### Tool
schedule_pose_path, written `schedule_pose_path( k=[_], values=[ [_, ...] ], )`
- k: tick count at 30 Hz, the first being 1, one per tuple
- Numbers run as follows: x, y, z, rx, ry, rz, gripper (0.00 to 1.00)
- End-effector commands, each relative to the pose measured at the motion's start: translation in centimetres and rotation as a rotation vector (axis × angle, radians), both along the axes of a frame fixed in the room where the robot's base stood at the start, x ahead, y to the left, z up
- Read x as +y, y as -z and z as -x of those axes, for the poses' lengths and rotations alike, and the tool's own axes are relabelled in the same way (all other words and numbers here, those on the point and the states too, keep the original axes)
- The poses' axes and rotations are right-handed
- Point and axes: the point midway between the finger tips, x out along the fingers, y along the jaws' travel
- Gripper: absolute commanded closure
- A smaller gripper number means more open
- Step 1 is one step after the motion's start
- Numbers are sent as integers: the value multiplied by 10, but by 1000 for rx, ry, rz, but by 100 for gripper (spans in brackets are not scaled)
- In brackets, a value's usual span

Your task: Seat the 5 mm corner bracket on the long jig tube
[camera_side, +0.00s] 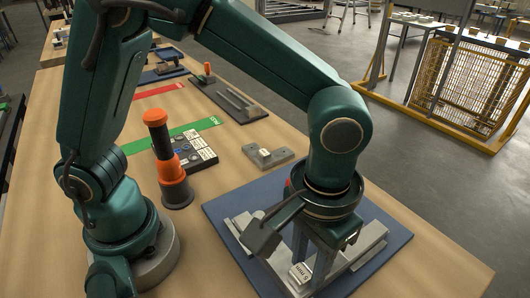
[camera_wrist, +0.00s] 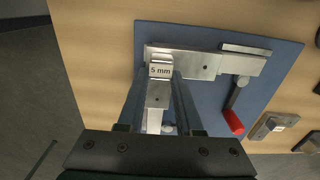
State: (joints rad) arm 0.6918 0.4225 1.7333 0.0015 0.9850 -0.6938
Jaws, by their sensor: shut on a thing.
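The metal corner bracket (camera_wrist: 200,64) carries a "5 mm" label at its corner and shows in the wrist view, with one arm running right and one running down between my fingers. My gripper (camera_wrist: 160,78) is shut on the bracket near the labelled corner. In the side view my gripper (camera_side: 318,264) points down over the grey metal jig, and the label (camera_side: 301,272) shows beside the fingertips. A metal jig piece (camera_wrist: 250,64) lies at the bracket's right end. Whether the bracket touches the long tube cannot be told; my fingers hide part of it.
The jig stands on a blue board (camera_wrist: 205,120). A red-handled clamp (camera_wrist: 232,120) is on its right in the wrist view. In the side view an orange-and-black post (camera_side: 171,165) stands left of the board, and a grey block (camera_side: 267,155) lies behind it.

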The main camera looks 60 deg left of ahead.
Motion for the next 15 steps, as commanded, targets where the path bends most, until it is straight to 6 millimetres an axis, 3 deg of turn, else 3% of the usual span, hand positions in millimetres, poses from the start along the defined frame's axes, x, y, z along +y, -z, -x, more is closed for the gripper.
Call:
schedule_pose_path(
  k=[15],
  values=[
    [0,8,0,1,0,-1,100]
  ],
)
